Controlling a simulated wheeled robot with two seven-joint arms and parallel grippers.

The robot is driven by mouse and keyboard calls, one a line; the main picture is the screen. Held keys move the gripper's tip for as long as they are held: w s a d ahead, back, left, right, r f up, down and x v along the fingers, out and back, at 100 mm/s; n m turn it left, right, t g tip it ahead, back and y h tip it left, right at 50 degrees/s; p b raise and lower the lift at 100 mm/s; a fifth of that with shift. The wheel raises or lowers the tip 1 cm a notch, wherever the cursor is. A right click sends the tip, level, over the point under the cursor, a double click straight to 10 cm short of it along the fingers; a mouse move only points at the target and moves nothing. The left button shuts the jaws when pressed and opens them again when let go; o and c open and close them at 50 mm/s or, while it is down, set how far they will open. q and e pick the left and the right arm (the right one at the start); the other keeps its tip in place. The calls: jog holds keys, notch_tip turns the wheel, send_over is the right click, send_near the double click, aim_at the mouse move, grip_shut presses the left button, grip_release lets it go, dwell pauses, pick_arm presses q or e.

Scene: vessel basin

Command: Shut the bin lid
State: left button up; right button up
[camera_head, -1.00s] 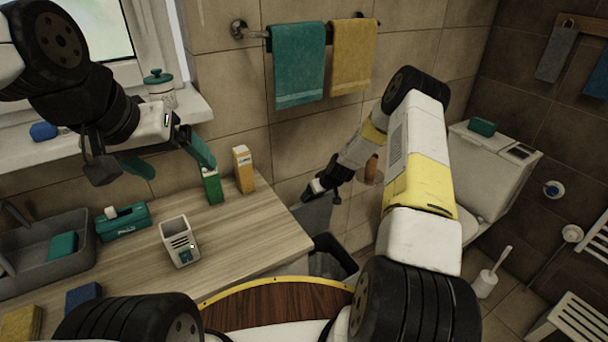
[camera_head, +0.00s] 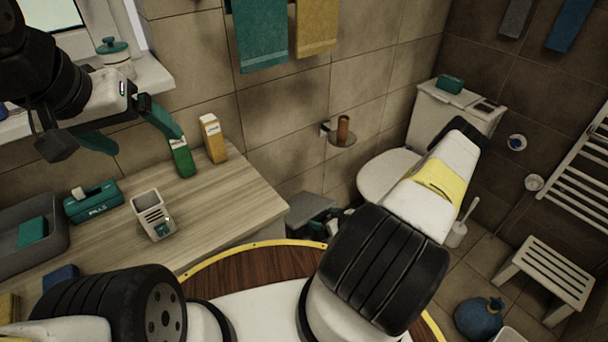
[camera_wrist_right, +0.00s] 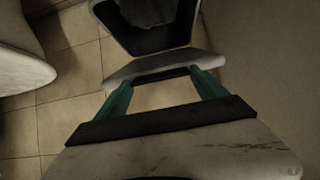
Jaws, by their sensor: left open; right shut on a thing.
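The grey bin (camera_head: 322,230) stands on the floor just past the right end of the counter, partly behind my right arm. Its grey lid (camera_head: 306,207) shows beside the wall, tilted. In the right wrist view the bin's dark opening (camera_wrist_right: 122,38) is partly visible, with a grey liner inside. My right gripper (camera_wrist_right: 165,76) has its teal fingers at the pale edge of the lid (camera_wrist_right: 150,68) and is shut on it. In the head view this hand is mostly hidden by my arm. My left gripper (camera_head: 145,142) is open and empty above the counter, near a green carton (camera_head: 182,160).
The toilet (camera_head: 385,175) stands right of the bin. A stool (camera_head: 545,275) and blue bag (camera_head: 479,317) are further right.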

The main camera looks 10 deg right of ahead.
jog(key=s+d+f, duration=0.1)
jog(key=s+f, duration=0.2)
jog(key=f, duration=0.6)
jog(key=shift+s+d, duration=0.15)
jog(key=shift+s, duration=0.25)
jog(key=f, duration=0.2)
jog(key=f+t, duration=0.1)
jog(key=f, duration=0.1)
jog(key=s+f+t, duration=0.1)
jog(key=f, duration=0.1)
jog(key=shift+d+y, duration=0.15)
jog(key=shift+y, duration=0.25)
jog(key=shift+f+t, duration=0.4)
jog(key=shift+f, duration=0.8)
jog(key=shift+d, duration=0.1)
jog(key=o, duration=2)
jog(key=shift+c, duration=0.2)
jog(key=shift+o, duration=0.3)
jog(key=shift+w+r, duration=0.1)
